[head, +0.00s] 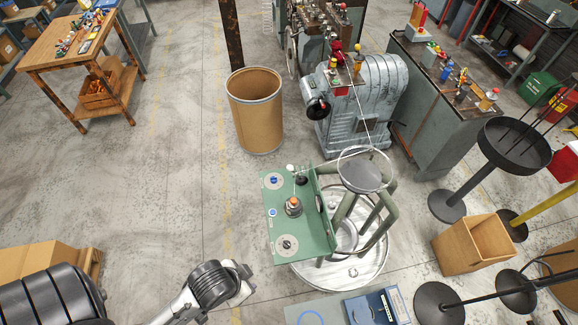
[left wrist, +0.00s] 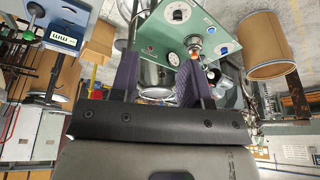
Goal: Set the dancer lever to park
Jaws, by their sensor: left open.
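A green control panel (head: 312,222) stands in the middle of the head view. It carries a small white-tipped lever (head: 291,168) and a black knob (head: 301,180) at its far end, an orange-topped button (head: 293,204) and round dials. I cannot tell for certain which control is the dancer lever. The panel shows upside down in the left wrist view (left wrist: 165,28), beyond my left gripper (left wrist: 158,82). Its dark fingers are apart with nothing between them. In the head view my left arm reaches in at bottom left, short of the panel. My right gripper is in neither view.
A stool-like stand (head: 365,174) with a wire ring is right of the panel, above a round metal base. A brown drum (head: 255,110) and a grey machine (head: 362,100) stand behind. A blue scale (head: 378,308) is at the front. The floor left of the panel is clear.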

